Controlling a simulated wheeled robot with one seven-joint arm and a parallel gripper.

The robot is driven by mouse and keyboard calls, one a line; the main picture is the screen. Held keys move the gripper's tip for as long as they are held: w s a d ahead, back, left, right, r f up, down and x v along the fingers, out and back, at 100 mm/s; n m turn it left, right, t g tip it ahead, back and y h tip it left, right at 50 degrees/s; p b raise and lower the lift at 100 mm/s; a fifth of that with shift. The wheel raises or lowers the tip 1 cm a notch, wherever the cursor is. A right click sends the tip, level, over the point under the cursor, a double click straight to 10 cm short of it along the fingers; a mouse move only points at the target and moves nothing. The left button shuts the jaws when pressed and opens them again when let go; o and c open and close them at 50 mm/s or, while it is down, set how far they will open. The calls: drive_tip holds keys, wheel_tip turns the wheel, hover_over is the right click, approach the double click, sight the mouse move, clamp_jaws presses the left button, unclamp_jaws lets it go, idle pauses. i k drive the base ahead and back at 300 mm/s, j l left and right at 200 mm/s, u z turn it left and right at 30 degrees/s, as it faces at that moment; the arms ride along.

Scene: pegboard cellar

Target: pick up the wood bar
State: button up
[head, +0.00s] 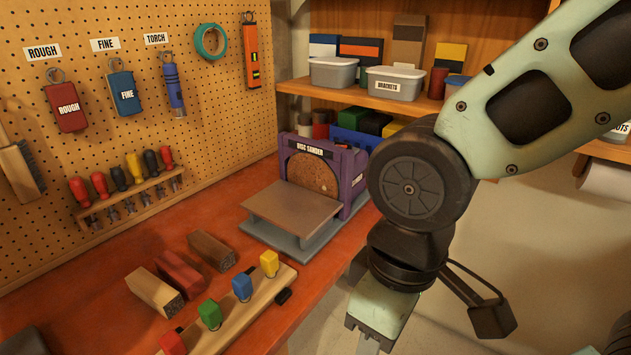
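Three short bars lie side by side on the red-brown bench (95,320): a light tan wood bar (150,288), a red bar (180,270) and a dark brown bar (211,250). The tan bar is the leftmost and nearest of them, lying flat with a dark end face toward the front. My gripper (369,343) is at the bottom, right of the bench and well apart from the bars. Its fingers are mostly cut off by the lower edge, so whether they are open is unclear.
A wooden rack (255,312) with several coloured blocks stands right of the bars, along the bench's front edge. A disc sander (318,175) stands behind. Screwdrivers (120,180) hang on the pegboard (115,85) at left. Bare bench lies left of the bars.

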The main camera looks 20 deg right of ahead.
sight(218, 255)
drive_tip(key=i+u, duration=0.5)
drive_tip(key=i+l+u, duration=0.2)
drive_tip(key=i+u, duration=0.25)
drive_tip(key=i+l, duration=0.05)
drive_tip(key=i, duration=0.05)
